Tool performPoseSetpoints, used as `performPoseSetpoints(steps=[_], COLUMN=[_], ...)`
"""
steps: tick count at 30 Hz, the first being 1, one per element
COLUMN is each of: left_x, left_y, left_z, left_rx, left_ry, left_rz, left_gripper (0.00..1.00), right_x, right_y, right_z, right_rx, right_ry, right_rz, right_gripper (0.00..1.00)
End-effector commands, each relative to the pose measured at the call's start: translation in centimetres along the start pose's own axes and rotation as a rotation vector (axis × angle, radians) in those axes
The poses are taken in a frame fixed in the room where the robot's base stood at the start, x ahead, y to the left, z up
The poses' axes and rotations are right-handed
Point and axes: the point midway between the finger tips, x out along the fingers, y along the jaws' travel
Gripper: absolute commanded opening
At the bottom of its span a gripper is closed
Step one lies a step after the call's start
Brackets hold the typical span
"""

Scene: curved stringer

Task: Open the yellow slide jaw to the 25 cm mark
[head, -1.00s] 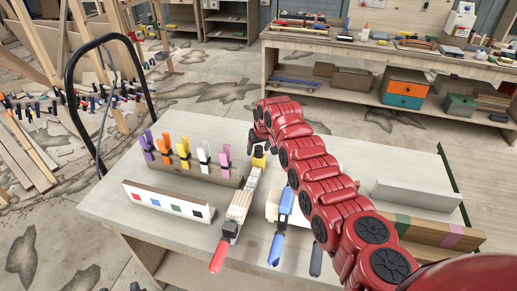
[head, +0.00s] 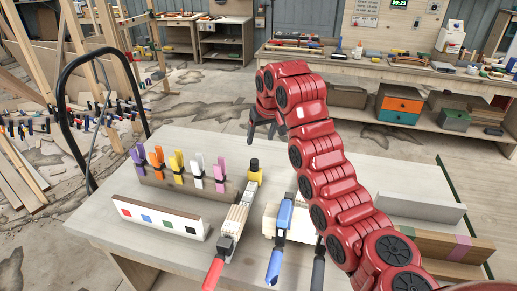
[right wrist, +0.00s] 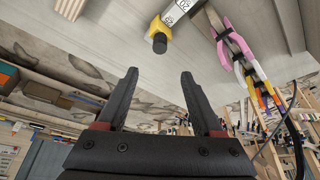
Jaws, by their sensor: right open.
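A bar clamp with a red handle (head: 214,272) lies on the workbench, its bar pointing away from me. Its yellow slide jaw (head: 254,177), topped by a black knob (head: 254,164), is at the far end. In the right wrist view the yellow jaw (right wrist: 157,32) sits beside a white scale with black numbers (right wrist: 178,12); the 25 cm mark cannot be made out. My right gripper (head: 263,132) is above and beyond the jaw, near the bench's far edge. Its fingers (right wrist: 160,95) are apart, empty and not touching the jaw. My left gripper is not in view.
A wooden rack with several coloured spring clamps (head: 176,162) stands left of the clamp. A white board with coloured squares (head: 160,217) is in front of it. A blue-handled clamp (head: 284,215) lies close on the right. A grey block (head: 418,207) is farther right.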

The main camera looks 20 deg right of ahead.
Motion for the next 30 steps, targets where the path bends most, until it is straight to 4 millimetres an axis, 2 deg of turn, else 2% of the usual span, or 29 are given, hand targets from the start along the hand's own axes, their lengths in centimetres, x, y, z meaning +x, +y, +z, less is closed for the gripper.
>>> performPoseSetpoints(steps=[1,6,21,23,30], left_x=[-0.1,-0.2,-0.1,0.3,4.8], left_y=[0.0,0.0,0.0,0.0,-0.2], left_z=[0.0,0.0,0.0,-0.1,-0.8], left_rx=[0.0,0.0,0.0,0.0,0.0], left_ry=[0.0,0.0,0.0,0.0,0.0], left_rz=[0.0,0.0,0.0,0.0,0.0], left_gripper=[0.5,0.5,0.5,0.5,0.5], right_x=[-0.7,-1.7,-1.9,-2.3,-6.5], right_y=[0.2,0.1,0.0,0.0,0.0], right_z=[-0.1,0.0,0.0,-0.1,-1.9], right_rx=[0.001,0.001,0.001,0.001,0.001], right_ry=[0.004,0.0,-0.001,-0.001,0.0], right_rz=[0.004,0.002,0.002,0.002,0.002], right_gripper=[0.68,0.68,0.68,0.68,0.68])
